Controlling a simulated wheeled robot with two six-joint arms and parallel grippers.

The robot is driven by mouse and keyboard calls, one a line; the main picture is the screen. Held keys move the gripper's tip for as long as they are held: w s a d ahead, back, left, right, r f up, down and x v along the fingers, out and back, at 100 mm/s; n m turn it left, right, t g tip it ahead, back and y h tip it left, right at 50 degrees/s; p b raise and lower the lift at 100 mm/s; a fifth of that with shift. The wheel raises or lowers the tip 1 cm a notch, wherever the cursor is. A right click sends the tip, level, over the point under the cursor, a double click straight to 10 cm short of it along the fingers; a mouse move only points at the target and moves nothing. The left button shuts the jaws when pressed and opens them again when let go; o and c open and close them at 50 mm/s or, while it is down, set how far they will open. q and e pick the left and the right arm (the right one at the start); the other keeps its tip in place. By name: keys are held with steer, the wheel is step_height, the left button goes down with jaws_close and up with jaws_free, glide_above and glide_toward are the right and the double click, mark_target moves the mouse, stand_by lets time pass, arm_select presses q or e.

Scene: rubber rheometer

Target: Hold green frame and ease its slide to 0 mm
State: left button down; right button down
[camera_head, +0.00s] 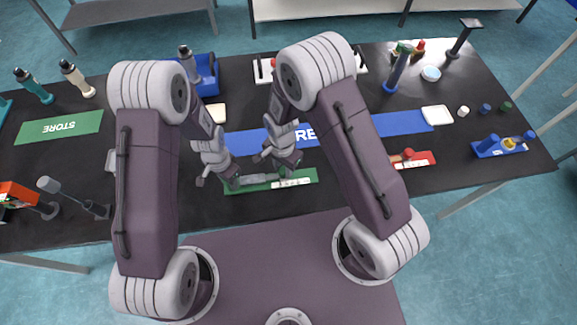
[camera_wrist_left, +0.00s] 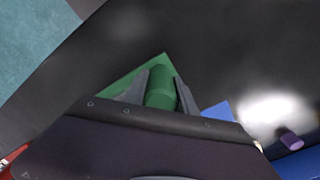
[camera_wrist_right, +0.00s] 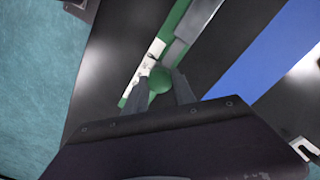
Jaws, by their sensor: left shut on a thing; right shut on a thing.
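The green frame (camera_head: 312,177) lies on the black table in front of the blue strip, with a white scale (camera_head: 292,183) along its near side and a grey rail. My left gripper (camera_head: 233,183) is at its left end; in the left wrist view it is shut on a green upright post (camera_wrist_left: 160,88) of the frame. My right gripper (camera_head: 284,173) is near the middle; in the right wrist view it is shut on the slide's round green knob (camera_wrist_right: 160,80), beside the white scale (camera_wrist_right: 145,70). The scale's marks are too small to read.
A similar red frame (camera_head: 420,159) lies to the right. The blue strip (camera_head: 400,123) runs behind the green frame, and a blue fixture (camera_head: 500,147) stands far right. A grey-handled tool (camera_head: 75,197) and a green STORE mat (camera_head: 58,128) are left.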

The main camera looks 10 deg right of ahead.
mark_target(283, 169)
arm_select(q)
steer(key=shift+w+d, duration=0.1)
steer(key=shift+d, duration=0.05)
arm_select(e)
steer(key=c, duration=1)
jaws_free()
steer(key=shift+w+a, duration=0.1)
steer(key=shift+w, duration=0.1)
step_height(283, 169, up, 12)
arm_select(q)
steer(key=c, duration=0.9)
jaws_free()
